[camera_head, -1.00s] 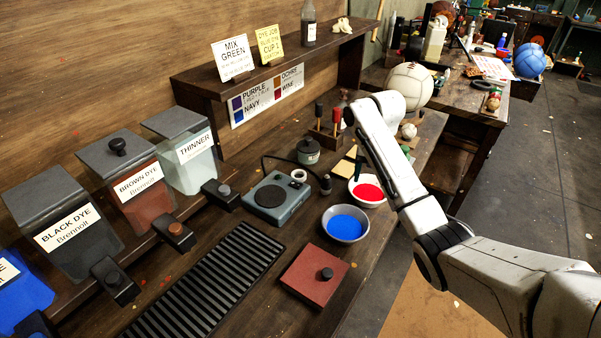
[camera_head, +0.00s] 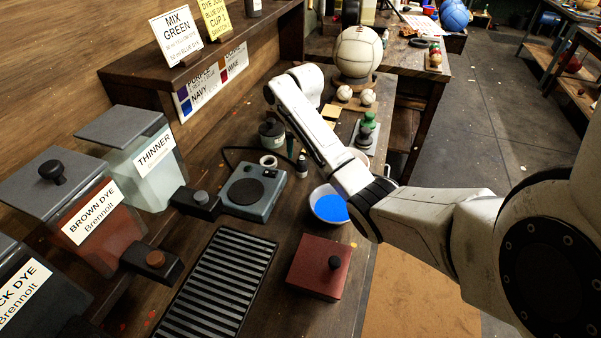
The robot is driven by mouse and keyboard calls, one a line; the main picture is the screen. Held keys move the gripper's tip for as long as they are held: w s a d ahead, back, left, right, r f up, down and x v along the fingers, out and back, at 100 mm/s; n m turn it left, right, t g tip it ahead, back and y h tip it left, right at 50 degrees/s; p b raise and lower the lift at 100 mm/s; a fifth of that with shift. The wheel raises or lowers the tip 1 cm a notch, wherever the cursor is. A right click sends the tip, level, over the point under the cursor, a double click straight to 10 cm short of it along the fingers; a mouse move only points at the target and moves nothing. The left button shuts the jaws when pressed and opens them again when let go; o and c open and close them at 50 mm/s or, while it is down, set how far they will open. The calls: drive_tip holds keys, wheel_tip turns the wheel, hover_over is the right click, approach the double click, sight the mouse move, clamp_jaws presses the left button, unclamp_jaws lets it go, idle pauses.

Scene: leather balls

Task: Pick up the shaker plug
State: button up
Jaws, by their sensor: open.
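A grey dye shaker with a round dark disc (camera_head: 247,192) stands on the bench left of my arm. A black cable (camera_head: 232,151) loops from its back to the right. Near the cable's right end stands a small dark and pale piece (camera_head: 302,166); it may be the plug, but it is too small to be sure. My white arm reaches over the bench from the right, and its forearm passes just right of this piece. My gripper is hidden behind my own arm, so its fingers cannot be made out.
A bowl of blue dye (camera_head: 330,207) sits partly behind my arm. A red box with a black knob (camera_head: 318,268) and a slotted black rack (camera_head: 218,285) are nearer. Dye tanks, including the thinner tank (camera_head: 150,170), line the left. A pale ball (camera_head: 358,53) is at the back.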

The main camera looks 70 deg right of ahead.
sight(302, 158)
drive_tip(key=shift+w+f+p, duration=0.2)
drive_tip(key=shift+f+p, duration=0.35)
drive_tip(key=shift+f, duration=2.5)
drive_tip(key=shift+c, duration=0.4)
drive_tip(key=c, duration=1)
drive_tip(key=shift+r, duration=0.1)
